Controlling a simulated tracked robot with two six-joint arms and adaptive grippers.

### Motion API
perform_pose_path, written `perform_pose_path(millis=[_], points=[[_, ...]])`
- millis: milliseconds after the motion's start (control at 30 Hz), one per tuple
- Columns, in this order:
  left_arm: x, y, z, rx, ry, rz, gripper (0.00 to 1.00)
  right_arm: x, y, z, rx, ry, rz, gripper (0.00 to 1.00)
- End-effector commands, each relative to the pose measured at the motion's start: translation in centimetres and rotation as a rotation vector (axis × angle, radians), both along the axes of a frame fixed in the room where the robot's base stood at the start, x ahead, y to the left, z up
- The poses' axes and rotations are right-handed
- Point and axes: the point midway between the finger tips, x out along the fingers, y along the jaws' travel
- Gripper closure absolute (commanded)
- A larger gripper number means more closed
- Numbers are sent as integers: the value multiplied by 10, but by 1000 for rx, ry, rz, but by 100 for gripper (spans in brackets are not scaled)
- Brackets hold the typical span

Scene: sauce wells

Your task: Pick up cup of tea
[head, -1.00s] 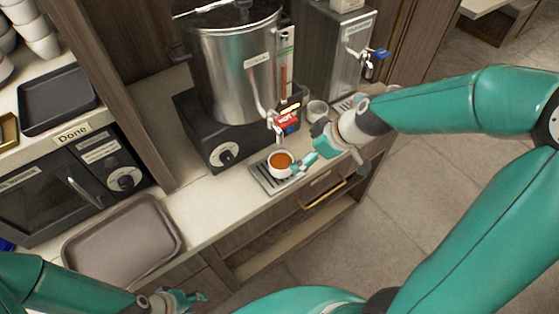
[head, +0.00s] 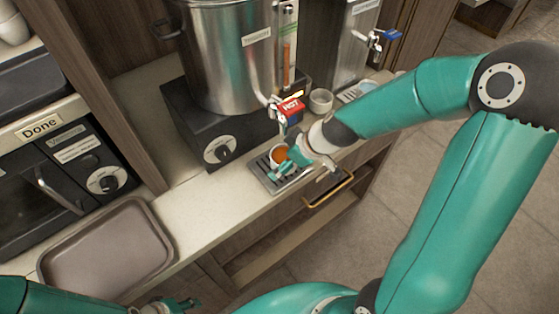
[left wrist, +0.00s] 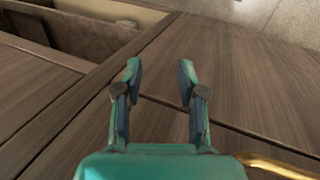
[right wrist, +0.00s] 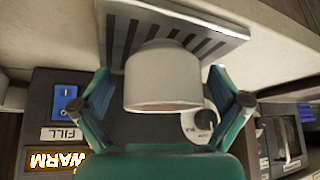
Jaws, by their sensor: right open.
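The white cup of tea (head: 281,153) stands on the metal drip tray (head: 268,177) below the urn's tap, with brown tea showing inside. My right gripper (head: 286,167) is at the cup and partly covers it in the head view. In the right wrist view the cup (right wrist: 163,80) sits between the open fingers of that gripper (right wrist: 163,93), with gaps on both sides. My left gripper (left wrist: 160,75) is open and empty, facing the wooden cabinet front. It also shows at the bottom of the head view (head: 185,304).
A steel urn (head: 232,60) with a red HOT tap (head: 291,109) stands above the cup. Another white cup (head: 321,101) is behind my right gripper. A brown tray (head: 105,250) lies on the counter at left. A brass handle (head: 330,188) juts from the cabinet front.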

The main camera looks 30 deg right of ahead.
Motion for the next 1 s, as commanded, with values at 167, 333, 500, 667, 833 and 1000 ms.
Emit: perform_pose_path(millis=[167,333,500,667,833,1000], points=[[0,0,-1,0,0,0,60,1,1,-2,0,0,1,1],[0,0,-1,0,0,0,60,1,2,-2,1,0,3,15],[0,0,-1,0,0,0,60,1,2,-1,0,0,4,43],[0,0,-1,0,0,0,60,1,3,-1,1,-1,4,70],[0,0,-1,0,0,0,60,2,3,-1,0,-1,3,75],[0,0,-1,0,0,0,60,2,3,-1,1,-1,4,75]])
